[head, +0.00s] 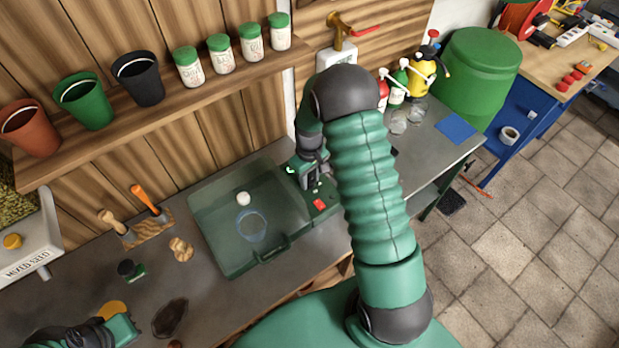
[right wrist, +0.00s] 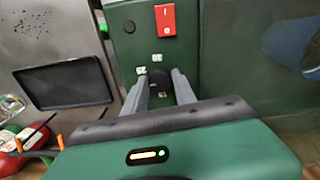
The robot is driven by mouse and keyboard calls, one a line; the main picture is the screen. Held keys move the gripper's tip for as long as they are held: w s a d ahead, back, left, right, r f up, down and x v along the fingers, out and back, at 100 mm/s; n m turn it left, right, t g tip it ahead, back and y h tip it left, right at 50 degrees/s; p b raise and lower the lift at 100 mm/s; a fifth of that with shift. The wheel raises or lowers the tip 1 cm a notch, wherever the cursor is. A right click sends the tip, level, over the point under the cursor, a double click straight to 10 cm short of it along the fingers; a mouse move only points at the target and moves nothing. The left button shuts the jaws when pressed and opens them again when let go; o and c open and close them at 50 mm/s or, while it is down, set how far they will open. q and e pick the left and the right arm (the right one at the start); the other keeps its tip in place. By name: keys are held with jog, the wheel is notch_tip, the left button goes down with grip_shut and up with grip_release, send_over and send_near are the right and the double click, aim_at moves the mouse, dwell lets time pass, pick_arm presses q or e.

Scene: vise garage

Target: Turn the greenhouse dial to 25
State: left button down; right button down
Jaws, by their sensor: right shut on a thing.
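The greenhouse (head: 250,205) is a green box with a clear lid, on the grey bench in the head view. Its control panel is at its right end, with a red switch (head: 320,204) that also shows in the right wrist view (right wrist: 165,20). The dark round dial (right wrist: 160,78) sits below the switch there, with small white number labels around it. My right gripper (right wrist: 165,84) is shut on the dial, a finger on each side. The dial's pointer is hidden or too small to read. My left gripper (head: 92,335) is partly in view at lower left, its fingers unclear.
A shelf with pots and green-lidded jars (head: 220,53) runs along the wall. A tool block (head: 150,226) stands left of the greenhouse. Spray bottles and glass jars (head: 398,122) stand to the right. A dark flat tablet-like thing (right wrist: 64,83) lies beside the panel.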

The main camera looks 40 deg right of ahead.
aim_at(309, 179)
jog(key=m, duration=0.7)
jog(key=shift+w+d+r, duration=0.15)
jog(key=shift+w+r, duration=0.1)
jog(key=shift+w, duration=0.05)
dwell(0.3)
jog(key=c, duration=1.2)
grip_release()
jog(key=shift+o, duration=0.9)
jog(key=shift+s+f, duration=0.15)
notch_tip(309, 179, up, 17)
jog(key=b, duration=0.1)
jog(key=shift+f+b, duration=0.15)
jog(key=shift+b, duration=0.15)
